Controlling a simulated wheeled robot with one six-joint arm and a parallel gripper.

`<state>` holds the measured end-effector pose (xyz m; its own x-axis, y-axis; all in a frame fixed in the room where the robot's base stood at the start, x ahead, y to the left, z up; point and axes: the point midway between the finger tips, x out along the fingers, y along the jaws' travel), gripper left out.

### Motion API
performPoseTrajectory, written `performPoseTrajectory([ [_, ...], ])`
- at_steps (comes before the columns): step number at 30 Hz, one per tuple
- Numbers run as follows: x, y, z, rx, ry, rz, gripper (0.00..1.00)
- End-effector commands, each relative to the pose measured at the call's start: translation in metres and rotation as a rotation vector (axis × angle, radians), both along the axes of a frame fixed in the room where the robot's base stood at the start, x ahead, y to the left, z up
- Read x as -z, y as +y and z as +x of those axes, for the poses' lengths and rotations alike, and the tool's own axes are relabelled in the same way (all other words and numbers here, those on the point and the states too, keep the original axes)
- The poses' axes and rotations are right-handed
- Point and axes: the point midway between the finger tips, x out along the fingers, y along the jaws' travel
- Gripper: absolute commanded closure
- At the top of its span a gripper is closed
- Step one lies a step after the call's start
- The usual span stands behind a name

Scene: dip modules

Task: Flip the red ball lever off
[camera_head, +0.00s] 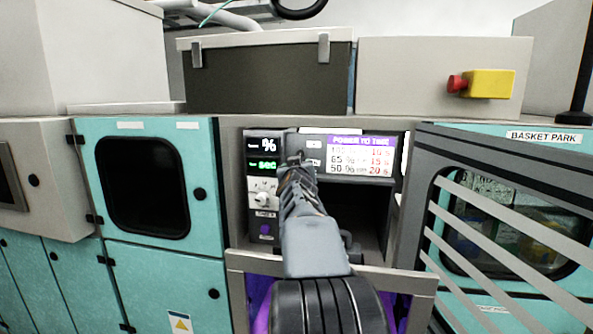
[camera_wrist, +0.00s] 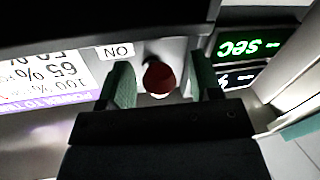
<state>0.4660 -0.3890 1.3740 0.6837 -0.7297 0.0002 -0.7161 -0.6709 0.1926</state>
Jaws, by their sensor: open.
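The red ball lever (camera_wrist: 158,79) shows in the wrist view as a dark red round knob in front of a pale panel. My gripper (camera_wrist: 164,82) is open, with one green-padded finger on each side of the ball. A gap shows between the ball and each finger. An "ON" label (camera_wrist: 116,52), upside down in this view, is left of the ball. In the head view my gripper (camera_head: 292,160) is up at the instrument panel, and the lever is hidden behind it.
A digital display (camera_head: 264,166) and a printed power table (camera_head: 360,156) flank my gripper. Below is a dark recess (camera_head: 375,222). A teal cabinet door (camera_head: 150,188) is at left, a slatted basket unit (camera_head: 500,230) at right. A red button (camera_head: 457,83) is above right.

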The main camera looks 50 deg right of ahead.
Motion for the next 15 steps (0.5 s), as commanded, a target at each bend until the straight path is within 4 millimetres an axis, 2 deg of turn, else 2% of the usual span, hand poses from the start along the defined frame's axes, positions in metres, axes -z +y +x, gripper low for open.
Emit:
performPoseTrajectory([
  [3, 0.0001, -0.0006, -0.0004, 0.001, 0.001, -0.001, 0.42],
  [15, 0.0001, 0.0007, 0.0002, 0.0, 0.0, 0.0, 0.8],
])
